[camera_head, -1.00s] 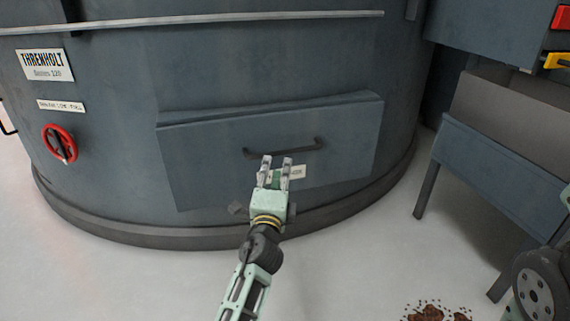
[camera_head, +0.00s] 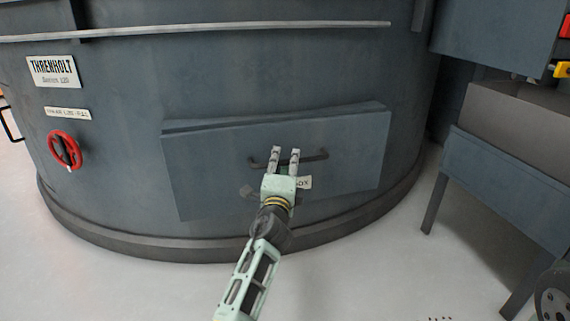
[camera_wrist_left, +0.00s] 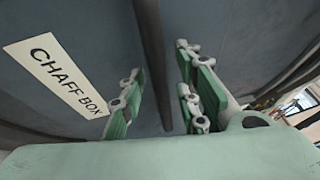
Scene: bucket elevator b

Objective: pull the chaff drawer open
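The chaff drawer (camera_head: 212,165) is a blue-grey box front low on the curved machine wall. Its dark bar handle (camera_head: 314,156) runs across the middle of the front. The drawer's white label (camera_head: 304,183) sits below the handle, partly covered by my gripper; in the left wrist view the label (camera_wrist_left: 60,75) reads "CHAFF BOX". My left gripper (camera_head: 285,152) is at the handle with its fingers apart. In the left wrist view the handle bar (camera_wrist_left: 152,60) runs between the two open fingers; contact cannot be told.
A red handwheel (camera_head: 65,150) is on the machine wall at left, below a Threnholt plate (camera_head: 53,71). A blue-grey stand (camera_head: 505,185) with legs is at right. The pale floor in front of the drawer is clear.

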